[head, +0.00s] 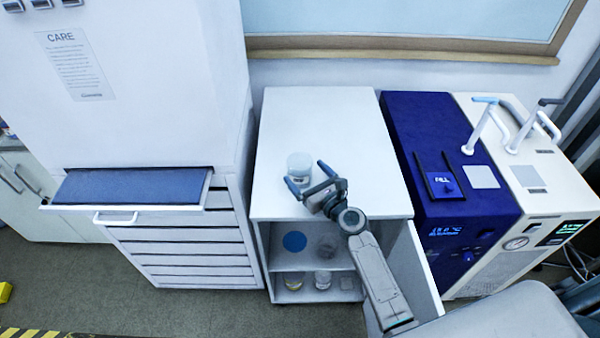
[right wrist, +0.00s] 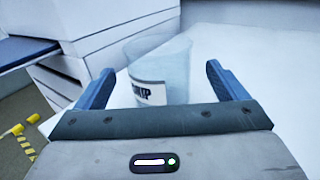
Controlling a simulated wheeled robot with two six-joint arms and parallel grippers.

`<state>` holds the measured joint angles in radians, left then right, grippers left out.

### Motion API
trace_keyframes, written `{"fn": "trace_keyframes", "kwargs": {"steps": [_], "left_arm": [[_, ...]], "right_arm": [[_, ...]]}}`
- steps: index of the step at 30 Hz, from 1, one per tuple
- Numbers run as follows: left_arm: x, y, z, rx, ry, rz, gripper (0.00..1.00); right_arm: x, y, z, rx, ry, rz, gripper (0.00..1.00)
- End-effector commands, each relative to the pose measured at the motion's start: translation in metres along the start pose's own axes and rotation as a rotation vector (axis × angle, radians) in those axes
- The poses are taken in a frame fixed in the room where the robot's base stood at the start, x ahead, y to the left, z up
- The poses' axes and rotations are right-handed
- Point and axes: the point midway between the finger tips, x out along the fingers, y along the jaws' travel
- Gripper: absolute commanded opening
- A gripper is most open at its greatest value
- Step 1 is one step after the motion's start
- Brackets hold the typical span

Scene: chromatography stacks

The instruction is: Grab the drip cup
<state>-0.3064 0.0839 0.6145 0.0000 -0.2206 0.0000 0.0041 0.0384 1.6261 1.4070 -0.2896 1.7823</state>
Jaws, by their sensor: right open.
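The drip cup (head: 300,162) is a clear, pale cup standing upright on the white cabinet top, near its front left. In the right wrist view the cup (right wrist: 165,65) shows a white label with dark letters that read partly as "RIP". My right gripper (head: 307,177) is open at the near side of the cup. In the right wrist view its blue fingers (right wrist: 160,70) stand on either side of the cup, with gaps left and right. The cup's lower part is hidden behind the gripper body. My left gripper is not in view.
The white cabinet top (head: 335,130) is otherwise clear. Its open shelves (head: 312,261) below hold several vessels and a blue disc, with an open door (head: 415,270) at right. A blue machine (head: 430,130) stands to the right, white drawers (head: 185,250) to the left.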

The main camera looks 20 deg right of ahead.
Motion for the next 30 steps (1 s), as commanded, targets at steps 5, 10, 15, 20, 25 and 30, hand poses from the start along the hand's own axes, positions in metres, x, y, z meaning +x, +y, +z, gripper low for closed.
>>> {"fn": "trace_keyframes", "kwargs": {"steps": [5,10,15,20,25,30], "left_arm": [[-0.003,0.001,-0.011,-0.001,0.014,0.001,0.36],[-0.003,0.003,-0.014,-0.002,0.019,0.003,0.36],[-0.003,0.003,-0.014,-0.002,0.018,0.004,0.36],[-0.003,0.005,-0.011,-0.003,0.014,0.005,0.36],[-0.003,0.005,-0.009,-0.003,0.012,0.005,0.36],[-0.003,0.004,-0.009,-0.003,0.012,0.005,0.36]], "right_arm": [[0.028,0.001,0.000,0.001,-0.002,0.000,0.92],[0.035,0.001,-0.001,-0.001,-0.001,0.000,0.92],[0.035,0.001,-0.001,-0.001,-0.001,0.000,0.90],[0.035,0.001,-0.001,-0.001,-0.001,0.000,0.59],[0.035,0.000,-0.001,-0.001,-0.001,0.000,0.44],[0.035,0.000,0.000,-0.001,-0.001,0.000,0.44]]}}
